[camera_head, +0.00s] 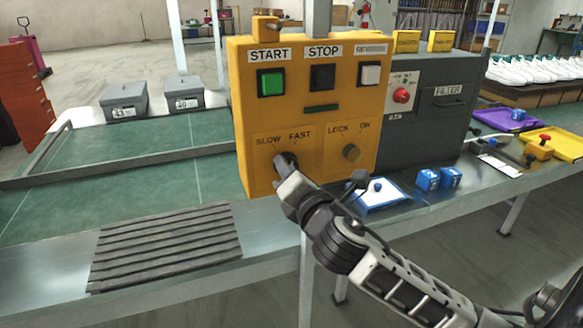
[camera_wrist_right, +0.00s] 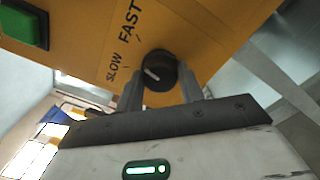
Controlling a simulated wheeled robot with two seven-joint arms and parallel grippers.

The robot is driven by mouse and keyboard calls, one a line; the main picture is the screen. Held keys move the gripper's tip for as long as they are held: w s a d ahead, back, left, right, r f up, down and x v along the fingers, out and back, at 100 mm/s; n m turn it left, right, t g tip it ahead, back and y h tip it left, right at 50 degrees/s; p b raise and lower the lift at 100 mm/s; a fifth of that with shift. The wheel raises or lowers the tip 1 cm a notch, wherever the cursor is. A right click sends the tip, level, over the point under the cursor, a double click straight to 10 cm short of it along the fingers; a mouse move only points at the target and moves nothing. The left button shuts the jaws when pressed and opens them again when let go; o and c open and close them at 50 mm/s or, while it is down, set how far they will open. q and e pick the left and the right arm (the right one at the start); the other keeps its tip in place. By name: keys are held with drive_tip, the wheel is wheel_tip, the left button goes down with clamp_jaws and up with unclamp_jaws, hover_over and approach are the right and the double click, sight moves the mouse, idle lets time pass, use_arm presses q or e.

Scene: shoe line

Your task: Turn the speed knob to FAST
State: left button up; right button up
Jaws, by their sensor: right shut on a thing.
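The yellow control box (camera_head: 307,115) stands at the middle of the line, with a dark round speed knob (camera_head: 287,158) under the words SLOW and FAST. In the right wrist view the speed knob (camera_wrist_right: 161,69) sits between the two fingers of my right gripper (camera_wrist_right: 162,88). Its white mark lies on the side nearer the word SLOW. My right gripper (camera_head: 284,174) is shut on the knob in the head view, and it hides part of the knob there. My left gripper is not in view.
Above are the green START (camera_head: 271,83), black STOP (camera_head: 322,78) and white (camera_head: 370,74) buttons. A grey filter box (camera_head: 435,115) stands to the right. A green belt (camera_head: 130,160) lies left.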

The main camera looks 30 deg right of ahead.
use_arm(q)
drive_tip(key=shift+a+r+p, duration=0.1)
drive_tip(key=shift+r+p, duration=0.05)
drive_tip(key=shift+p, duration=0.3)
use_arm(e)
drive_tip(key=shift+m, duration=2.2)
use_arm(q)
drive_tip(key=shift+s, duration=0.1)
use_arm(e)
drive_tip(key=o, duration=1)
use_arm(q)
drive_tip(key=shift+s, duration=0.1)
use_arm(e)
drive_tip(key=shift+s, duration=0.1)
